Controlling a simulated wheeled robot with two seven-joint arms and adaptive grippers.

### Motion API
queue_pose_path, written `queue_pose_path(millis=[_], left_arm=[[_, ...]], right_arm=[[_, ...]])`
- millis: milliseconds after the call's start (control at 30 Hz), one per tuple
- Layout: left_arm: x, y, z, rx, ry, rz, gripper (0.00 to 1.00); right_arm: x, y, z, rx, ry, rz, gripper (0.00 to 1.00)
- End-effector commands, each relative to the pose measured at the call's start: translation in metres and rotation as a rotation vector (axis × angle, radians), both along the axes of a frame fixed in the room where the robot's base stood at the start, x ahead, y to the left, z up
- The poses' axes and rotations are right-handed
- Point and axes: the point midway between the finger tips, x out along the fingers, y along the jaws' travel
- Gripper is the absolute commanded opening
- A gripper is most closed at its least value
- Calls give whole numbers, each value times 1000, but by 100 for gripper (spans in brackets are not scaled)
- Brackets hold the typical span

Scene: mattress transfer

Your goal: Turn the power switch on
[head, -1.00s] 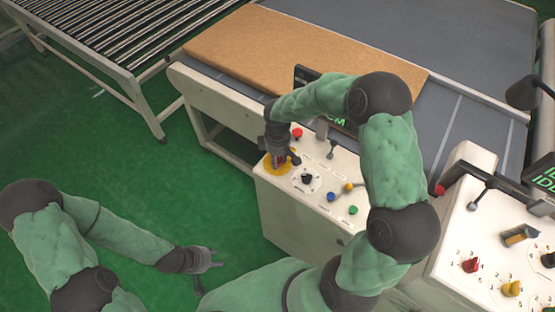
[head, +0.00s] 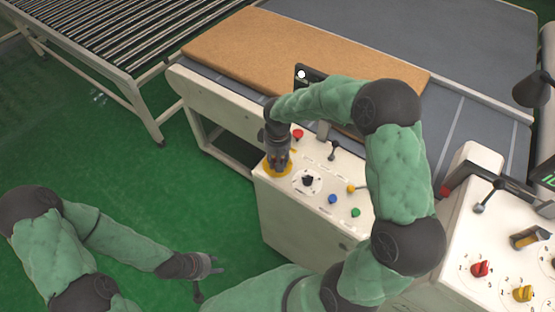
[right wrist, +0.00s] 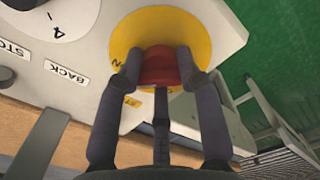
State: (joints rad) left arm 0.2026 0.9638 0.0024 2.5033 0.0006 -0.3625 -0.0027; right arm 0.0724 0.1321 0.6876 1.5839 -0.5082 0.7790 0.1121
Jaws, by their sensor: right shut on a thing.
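The power switch is a red knob (right wrist: 160,68) on a round yellow plate, which shows in the right wrist view (right wrist: 183,28) and on the near console in the head view (head: 287,171). My right gripper (head: 277,165) points down at this plate. In the right wrist view its fingers (right wrist: 158,72) are closed on the red knob, one on each side. The fingers and wrist hide most of the knob in the head view. My left gripper (head: 213,265) is open and empty, above the green floor at the lower left.
The console (head: 303,215) also carries a black dial (head: 308,181), a lever (head: 334,149) and coloured buttons. A dark display (head: 307,72) stands behind, partly covered by my arm. A brown mattress (head: 270,45) lies on the conveyor. A second console (head: 455,235) stands right.

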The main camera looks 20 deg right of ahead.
Motion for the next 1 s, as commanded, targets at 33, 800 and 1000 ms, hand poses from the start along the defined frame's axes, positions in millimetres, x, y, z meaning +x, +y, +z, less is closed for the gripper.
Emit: queue_pose_path(millis=[33, 800, 1000], left_arm=[[0, 0, 0, 0, 0, 0, 40], [0, 0, 0, 0, 0, 0, 40], [0, 0, 0, 0, 0, 0, 40]], right_arm=[[1, -1, 1, -1, -4, -6, 4], [0, 0, 1, -1, -1, -9, 62], [1, -1, 10, -2, -2, -9, 62]])
